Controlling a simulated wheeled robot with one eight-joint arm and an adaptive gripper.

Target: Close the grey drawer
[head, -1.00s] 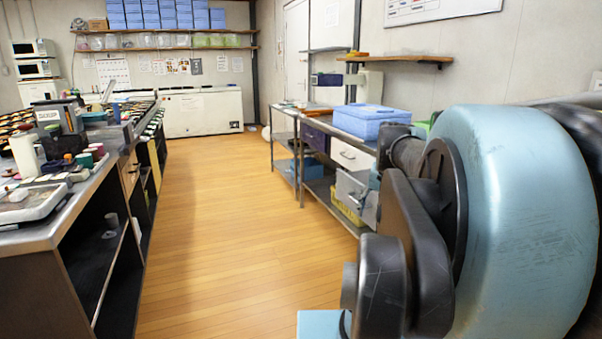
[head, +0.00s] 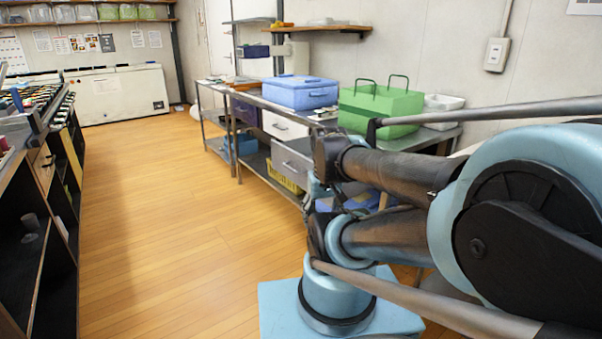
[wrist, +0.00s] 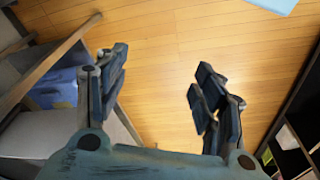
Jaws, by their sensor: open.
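The grey drawer (head: 291,164) is in the head view, under the metal side table and below a white drawer (head: 285,126). Its front has a handle and seems to stand out from the white drawer front, so it looks pulled open; how far I cannot tell. My gripper shows in the wrist view (wrist: 161,66) with its fingers wide apart and nothing between them, over bare wooden floor. In the head view my arm reaches to just right of the grey drawer, and the gripper's fingers are hard to make out there. I cannot identify the drawer in the wrist view.
A purple drawer (head: 245,112) sits left of the white one. A yellow crate (head: 285,186) stands on the lower shelf. A blue box (head: 300,92) and a green box (head: 380,106) stand on the table. A dark counter (head: 40,215) lines the left. The floor between is clear.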

